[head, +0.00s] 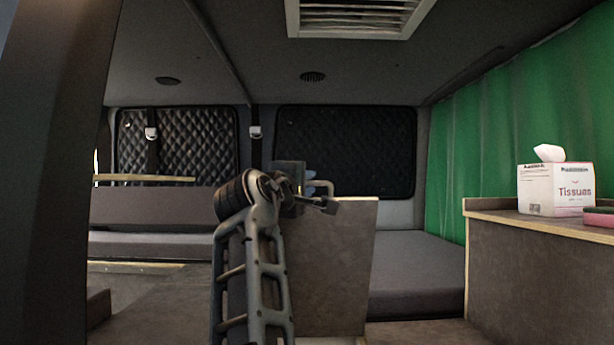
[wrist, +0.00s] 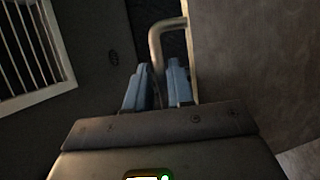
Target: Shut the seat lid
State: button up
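An upright grey-brown panel with a pale wood edge (head: 335,268) stands in the middle of the head view; it appears to be the raised seat lid. Its face fills the right of the wrist view (wrist: 250,65). A bent metal handle (wrist: 155,45) sticks out from its edge, and it also shows near the panel's top in the head view (head: 327,187). My gripper (wrist: 158,82) has its two blue fingers close together on either side of the handle bar and looks shut on it. My arm hides the panel's left part in the head view.
A grey cushion (head: 415,275) lies right of the panel. A counter (head: 535,232) at the right bears a tissue box (head: 555,190). A low bench (head: 150,210) stands at the left back. A dark pillar (head: 55,170) blocks the far left. A ceiling vent (head: 358,15) is overhead.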

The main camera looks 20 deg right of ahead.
jog(key=shift+w+d, duration=0.2)
jog(key=shift+d, duration=0.05)
jog(key=shift+c, duration=0.5)
jog(key=shift+r, duration=0.1)
grip_shut()
